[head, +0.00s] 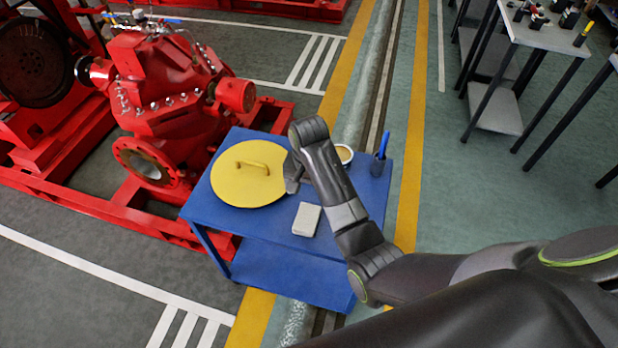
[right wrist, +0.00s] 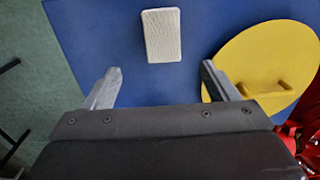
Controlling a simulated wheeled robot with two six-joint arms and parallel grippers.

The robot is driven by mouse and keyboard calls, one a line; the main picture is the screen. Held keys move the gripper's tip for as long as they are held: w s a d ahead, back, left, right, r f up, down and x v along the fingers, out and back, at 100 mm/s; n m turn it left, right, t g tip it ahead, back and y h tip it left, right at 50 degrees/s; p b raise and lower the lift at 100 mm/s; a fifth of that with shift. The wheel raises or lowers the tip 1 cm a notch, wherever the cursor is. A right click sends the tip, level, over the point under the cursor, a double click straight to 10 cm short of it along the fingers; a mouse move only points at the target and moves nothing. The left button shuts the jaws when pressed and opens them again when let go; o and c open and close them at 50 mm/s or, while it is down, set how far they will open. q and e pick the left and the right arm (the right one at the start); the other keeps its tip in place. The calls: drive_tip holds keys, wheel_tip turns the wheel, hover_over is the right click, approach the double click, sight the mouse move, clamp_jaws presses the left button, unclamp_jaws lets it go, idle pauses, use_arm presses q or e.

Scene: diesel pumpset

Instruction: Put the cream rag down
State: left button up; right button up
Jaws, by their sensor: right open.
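The cream rag (head: 307,219) is a small folded pad lying flat on the blue table (head: 335,236) near its front edge. In the right wrist view the rag (right wrist: 162,35) lies beyond my fingertips, apart from them. My right gripper (right wrist: 160,78) is open and empty, with bare blue tabletop between its fingers. In the head view the right gripper (head: 293,180) hangs over the table behind the rag, partly hidden by my own wrist. My left gripper is not in view.
A round yellow cover (head: 228,190) with a handle lies left of the rag. A bowl (head: 344,154) and a cup with a blue pen (head: 380,160) stand at the right. The red pump (head: 165,100) stands behind left.

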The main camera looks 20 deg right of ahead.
wheel_tip(320, 180, up, 4)
drive_tip(key=shift+r+p, duration=0.25)
drive_tip(key=shift+p, duration=0.6)
